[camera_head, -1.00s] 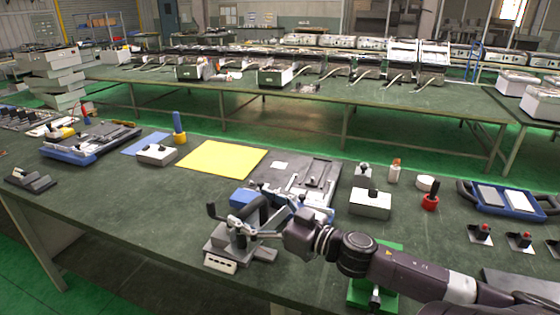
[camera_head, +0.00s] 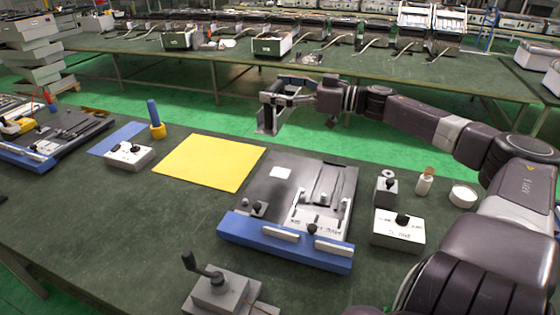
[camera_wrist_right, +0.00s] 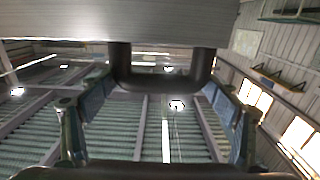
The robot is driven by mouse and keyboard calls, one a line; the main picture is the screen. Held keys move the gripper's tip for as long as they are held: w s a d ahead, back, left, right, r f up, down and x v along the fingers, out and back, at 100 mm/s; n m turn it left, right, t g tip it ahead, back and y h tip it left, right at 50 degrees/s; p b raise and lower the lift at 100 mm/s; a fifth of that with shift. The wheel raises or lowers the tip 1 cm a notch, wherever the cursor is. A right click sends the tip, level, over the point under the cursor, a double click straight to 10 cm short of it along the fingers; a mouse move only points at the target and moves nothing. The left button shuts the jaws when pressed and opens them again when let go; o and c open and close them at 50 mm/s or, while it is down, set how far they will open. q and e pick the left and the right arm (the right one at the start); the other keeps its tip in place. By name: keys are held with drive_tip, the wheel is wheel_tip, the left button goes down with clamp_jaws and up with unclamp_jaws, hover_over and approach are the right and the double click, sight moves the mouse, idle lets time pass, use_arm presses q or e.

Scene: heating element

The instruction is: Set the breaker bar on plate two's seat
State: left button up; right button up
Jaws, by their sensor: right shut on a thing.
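My right gripper (camera_head: 284,92) is raised above the table's back edge, shut on the breaker bar (camera_head: 266,122), a grey metal piece hanging at its left. In the right wrist view the bar (camera_wrist_right: 120,24) is a broad grey slab at the top, with a black U-shaped handle (camera_wrist_right: 160,80) between the fingers. Below, in the head view, lies a dark plate (camera_head: 265,180) with a blue front bar (camera_head: 285,246), a white-marked bracket and small black knobs. Another blue-edged plate (camera_head: 62,138) lies at far left. I cannot read which is plate two. My left gripper is out of view.
A grey block with a black crank (camera_head: 215,287) stands at the front. A yellow sheet (camera_head: 210,162) lies left of the central plate. White boxes (camera_head: 398,230) (camera_head: 129,156) stand on either side. My right arm spans the right side.

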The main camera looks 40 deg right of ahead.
wheel_tip(320, 180, down, 5)
drive_tip(key=b, duration=0.3)
drive_tip(key=shift+s+a, duration=0.1)
drive_tip(key=shift+s, duration=0.05)
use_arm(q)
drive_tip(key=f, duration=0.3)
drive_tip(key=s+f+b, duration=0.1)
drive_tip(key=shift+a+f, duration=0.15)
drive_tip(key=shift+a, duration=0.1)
use_arm(e)
wheel_tip(320, 180, down, 14)
drive_tip(key=shift+f, duration=0.15)
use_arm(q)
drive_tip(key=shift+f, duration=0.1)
use_arm(e)
drive_tip(key=shift+f, duration=0.2)
drive_tip(key=shift+f, duration=0.3)
drive_tip(key=o, duration=1.7)
drive_tip(key=shift+f, duration=0.15)
drive_tip(key=shift+c, duration=0.2)
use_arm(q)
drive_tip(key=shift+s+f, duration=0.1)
use_arm(e)
drive_tip(key=o, duration=0.4)
